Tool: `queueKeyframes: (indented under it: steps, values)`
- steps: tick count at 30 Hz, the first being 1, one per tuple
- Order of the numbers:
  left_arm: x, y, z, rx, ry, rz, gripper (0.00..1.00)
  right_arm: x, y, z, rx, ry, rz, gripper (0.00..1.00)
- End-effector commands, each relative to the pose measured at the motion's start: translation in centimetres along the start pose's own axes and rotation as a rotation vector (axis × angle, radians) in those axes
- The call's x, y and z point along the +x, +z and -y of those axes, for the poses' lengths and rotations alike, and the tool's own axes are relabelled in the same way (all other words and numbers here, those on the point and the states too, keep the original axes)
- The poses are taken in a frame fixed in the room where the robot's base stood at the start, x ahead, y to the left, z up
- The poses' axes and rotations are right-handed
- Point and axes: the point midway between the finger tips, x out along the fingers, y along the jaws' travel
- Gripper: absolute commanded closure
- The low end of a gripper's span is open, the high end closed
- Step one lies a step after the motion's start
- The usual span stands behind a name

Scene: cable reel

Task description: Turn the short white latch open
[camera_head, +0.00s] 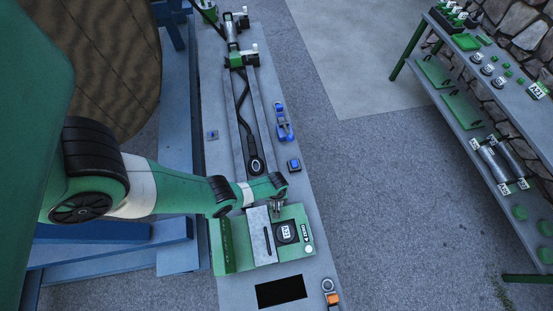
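My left arm comes in from the left, and its small grey gripper (277,208) points down at the far edge of a green panel box (292,257). The fingers look close to or touching the box's top; their opening is too small to make out. The box carries a pale grey plate (262,250) with a dark slot and a black square (286,232) with a white label. I cannot pick out a short white latch with certainty. Small white parts (254,48) show on the green clamp (237,60) at the far end of the bench. My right gripper is not in view.
The grey bench (307,205) holds a dark cable (241,108), blue clamp (283,122), blue button box (294,165), dark rectangular opening (281,291) and orange switch (333,298). A large reel (100,50) stands left. A shelf (505,85) with parts stands right; floor lies between.

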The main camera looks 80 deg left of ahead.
Motion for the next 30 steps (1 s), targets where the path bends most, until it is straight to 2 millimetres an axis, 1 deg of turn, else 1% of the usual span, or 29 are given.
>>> queueKeyframes:
  steps: [3,9,25,26,30]
  values:
    - [0.07,-0.01,0.03,-0.062,0.000,-0.001,1.00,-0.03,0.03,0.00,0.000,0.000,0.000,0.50]
    - [0.07,-0.01,0.03,-0.128,0.000,-0.001,1.00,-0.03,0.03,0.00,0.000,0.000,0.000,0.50]
    - [0.07,-0.01,0.02,-0.154,0.000,0.000,1.00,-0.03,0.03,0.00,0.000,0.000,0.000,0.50]
    - [0.07,-0.01,0.02,-0.154,0.000,0.000,0.61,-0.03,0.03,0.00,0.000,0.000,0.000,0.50]
    - [0.06,0.00,0.02,-0.153,0.000,0.000,0.36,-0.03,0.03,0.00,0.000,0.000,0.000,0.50]
